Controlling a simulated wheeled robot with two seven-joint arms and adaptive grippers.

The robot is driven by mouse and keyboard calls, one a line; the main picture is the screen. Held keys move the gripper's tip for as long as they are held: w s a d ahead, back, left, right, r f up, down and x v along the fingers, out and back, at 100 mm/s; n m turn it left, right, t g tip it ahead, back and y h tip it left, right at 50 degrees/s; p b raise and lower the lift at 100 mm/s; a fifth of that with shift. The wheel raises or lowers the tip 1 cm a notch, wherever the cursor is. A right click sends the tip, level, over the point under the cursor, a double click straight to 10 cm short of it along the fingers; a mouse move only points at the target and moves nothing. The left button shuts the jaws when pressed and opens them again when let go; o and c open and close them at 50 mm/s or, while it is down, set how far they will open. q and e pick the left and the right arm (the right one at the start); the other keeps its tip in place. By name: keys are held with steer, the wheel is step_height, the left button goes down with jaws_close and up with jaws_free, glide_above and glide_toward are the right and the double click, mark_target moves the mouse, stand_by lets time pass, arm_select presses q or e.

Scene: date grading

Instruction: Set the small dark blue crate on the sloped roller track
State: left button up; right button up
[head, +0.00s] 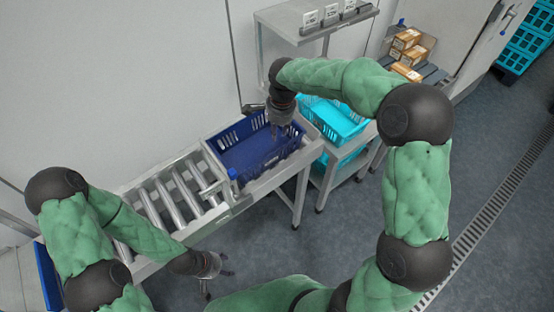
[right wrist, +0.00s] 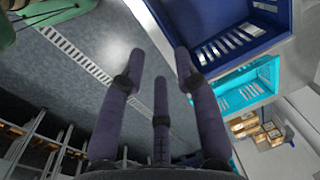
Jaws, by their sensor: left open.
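A dark blue crate (head: 236,160) with slotted walls sits at the right end of the roller track (head: 178,196), beyond the bare rollers. It is empty as far as I see. My right gripper (head: 284,133) hangs over the crate's far right part. In the right wrist view, its fingers (right wrist: 160,75) are spread with nothing between them, and the crate (right wrist: 225,52) lies at the upper right, close to one finger. My left gripper (head: 220,268) is open and empty, in front of the track's near side. Whether the crate rests on rollers is hidden.
Turquoise crates (head: 334,117) stand on a low stand right of the track. A grey shelf (head: 300,22) with small signs stands behind. Brown boxes (head: 405,42) lie at the back right. Part of another blue crate (head: 47,277) shows at the left edge. The floor at right is clear.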

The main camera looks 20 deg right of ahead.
steer(key=s+a+f+n, duration=0.1)
steer(key=f, duration=0.3)
steer(key=s+a+f+n+y, duration=0.1)
steer(key=f, duration=0.3)
steer(key=s+a+f+n, duration=0.1)
steer(key=f, duration=0.3)
steer(key=shift+s+a+f+g+y, duration=0.1)
steer(key=shift+s+a+g+y, duration=0.2)
steer(key=shift+s, duration=0.1)
steer(key=s+a+f+n+y, duration=0.1)
steer(key=s+f+n, duration=0.3)
steer(key=s+f, duration=0.5)
steer(key=s+a+f+n+y, duration=0.1)
steer(key=s+a+f+n, duration=0.2)
steer(key=s+f, duration=0.7)
steer(key=s+n, duration=0.1)
steer(key=s, duration=0.3)
steer(key=shift+a+f+n, duration=0.3)
